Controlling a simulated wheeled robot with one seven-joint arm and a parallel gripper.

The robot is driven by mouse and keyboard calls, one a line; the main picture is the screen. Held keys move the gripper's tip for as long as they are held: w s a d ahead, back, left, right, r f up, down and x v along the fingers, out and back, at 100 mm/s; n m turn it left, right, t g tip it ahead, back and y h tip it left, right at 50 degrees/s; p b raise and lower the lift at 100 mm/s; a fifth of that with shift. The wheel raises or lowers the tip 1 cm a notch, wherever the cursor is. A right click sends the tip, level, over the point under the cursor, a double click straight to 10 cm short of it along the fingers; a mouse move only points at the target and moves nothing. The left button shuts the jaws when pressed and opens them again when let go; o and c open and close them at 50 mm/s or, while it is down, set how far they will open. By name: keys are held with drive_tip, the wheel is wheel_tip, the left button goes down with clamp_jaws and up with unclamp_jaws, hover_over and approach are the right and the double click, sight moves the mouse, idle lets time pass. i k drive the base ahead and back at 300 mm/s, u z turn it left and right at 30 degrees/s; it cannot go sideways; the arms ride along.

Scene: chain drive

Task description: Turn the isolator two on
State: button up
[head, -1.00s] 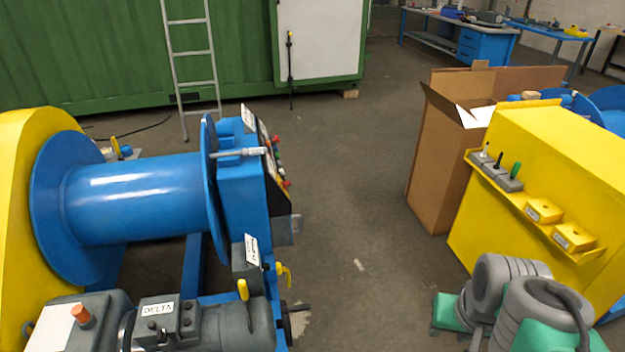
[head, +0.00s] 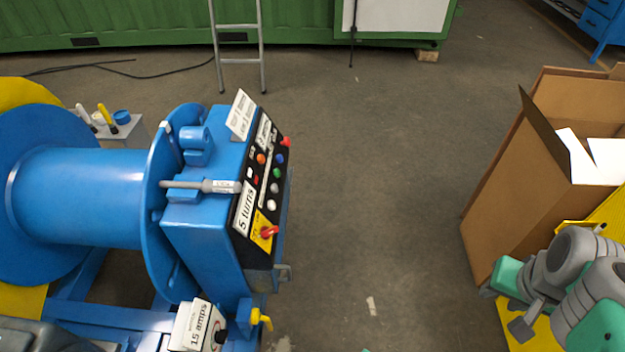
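The blue control console (head: 205,225) stands at the left beside a blue cable drum. Its sloped black panel faces right. A red rotary handle on a yellow plate (head: 267,232) sits at the panel's lower end, looking like an isolator switch. Another red knob (head: 286,141) sits at the top right end of the panel. I cannot read any label naming isolator two, so I cannot tell which it is. My grey and green arm (head: 575,262) shows folded at the lower right, well apart from the console. I cannot make out my gripper's fingers.
A white "15 amps" box (head: 197,325) and a yellow lever (head: 261,319) are below the console. A grey-handled tool (head: 202,186) lies across the console's side. An open cardboard box (head: 530,190) stands at the right. The floor (head: 375,180) between is clear.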

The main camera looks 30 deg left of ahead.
sight(266, 232)
drive_tip(key=i, duration=1.55)
drive_tip(key=u, duration=5.45)
